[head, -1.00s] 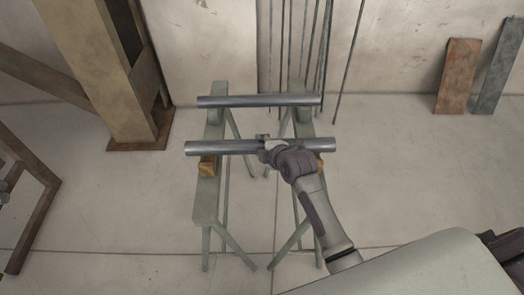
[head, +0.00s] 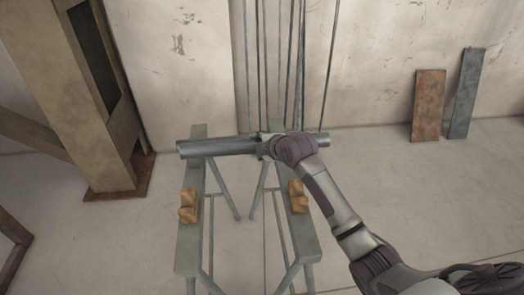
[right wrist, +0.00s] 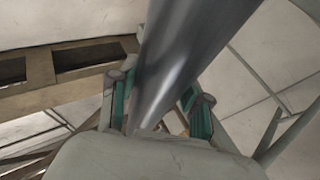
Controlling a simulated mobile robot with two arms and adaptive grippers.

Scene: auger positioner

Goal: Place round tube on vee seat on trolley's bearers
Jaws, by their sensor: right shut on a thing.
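My right gripper (head: 268,147) is shut around a round grey metal tube (head: 218,147) near its middle; the tube runs across the view, roughly level. In the right wrist view the tube (right wrist: 185,65) runs up between the fingers. The tube appears beyond these blocks, over the far part of the bearers (head: 187,245). A second tube seen earlier is mostly hidden behind the held one. My left gripper is not in view.
A brown steel column (head: 85,90) stands at left. A rusty plate (head: 428,105) and a grey plate (head: 466,92) lean at right. Floor right of the trolley is clear.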

